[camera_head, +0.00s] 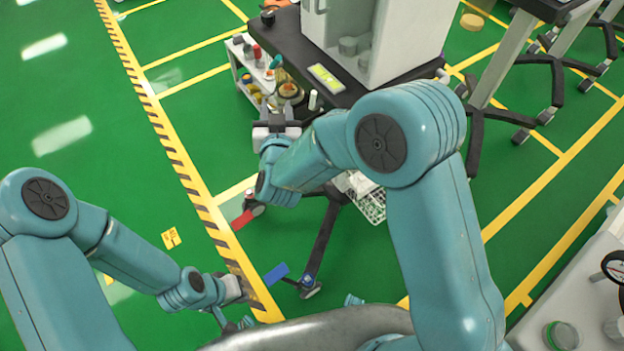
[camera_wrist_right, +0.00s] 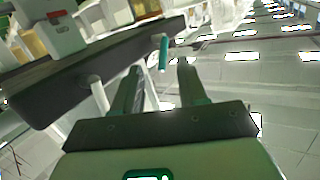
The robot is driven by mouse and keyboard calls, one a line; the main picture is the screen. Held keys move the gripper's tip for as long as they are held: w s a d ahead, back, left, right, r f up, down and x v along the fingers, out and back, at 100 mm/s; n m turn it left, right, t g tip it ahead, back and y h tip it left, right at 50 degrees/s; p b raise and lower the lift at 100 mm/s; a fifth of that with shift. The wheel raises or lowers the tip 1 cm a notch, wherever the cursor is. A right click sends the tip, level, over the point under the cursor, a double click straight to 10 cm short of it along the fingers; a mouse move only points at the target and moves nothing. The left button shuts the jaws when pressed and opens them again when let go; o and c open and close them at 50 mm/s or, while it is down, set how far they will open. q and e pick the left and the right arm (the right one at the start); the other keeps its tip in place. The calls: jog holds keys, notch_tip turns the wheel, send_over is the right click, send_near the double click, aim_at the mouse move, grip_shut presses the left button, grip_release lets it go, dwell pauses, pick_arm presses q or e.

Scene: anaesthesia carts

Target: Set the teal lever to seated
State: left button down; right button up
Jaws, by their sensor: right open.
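The teal lever (camera_head: 275,62) is a small teal piece at the near edge of the dark cart top, just beyond my right gripper (camera_head: 279,100). In the right wrist view the teal lever (camera_wrist_right: 163,52) hangs upright by the cart's edge. It appears between the fingertips of my right gripper (camera_wrist_right: 160,75), and I cannot tell whether they touch it. The right gripper is open, with dark fingers apart. My left gripper (camera_head: 236,290) is low at the left over the floor marking, far from the lever. Its fingers are too small to read.
The dark cart top (camera_head: 285,32) carries a grey-white machine (camera_head: 345,35) and a yellow label (camera_head: 325,78). A white side shelf (camera_head: 243,72) holds small bottles. A red pedal (camera_head: 243,219) and a blue pedal (camera_head: 276,274) sit low near the cart's legs. Green floor is clear at left.

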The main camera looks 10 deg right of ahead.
jog(key=s+d+f+g+y+p, duration=0.1)
jog(key=s+d+f+g+p, duration=0.1)
jog(key=s+f+g, duration=0.2)
jog(key=s+d+f+n+g+y+p, duration=0.1)
jog(key=s+d+f+g+y+p, duration=0.1)
jog(key=s+f, duration=0.4)
notch_tip(320, 180, down, 5)
jog(key=shift+s+d+g+y, duration=0.3)
jog(key=shift+d+g, duration=0.5)
jog(key=shift+g, duration=0.1)
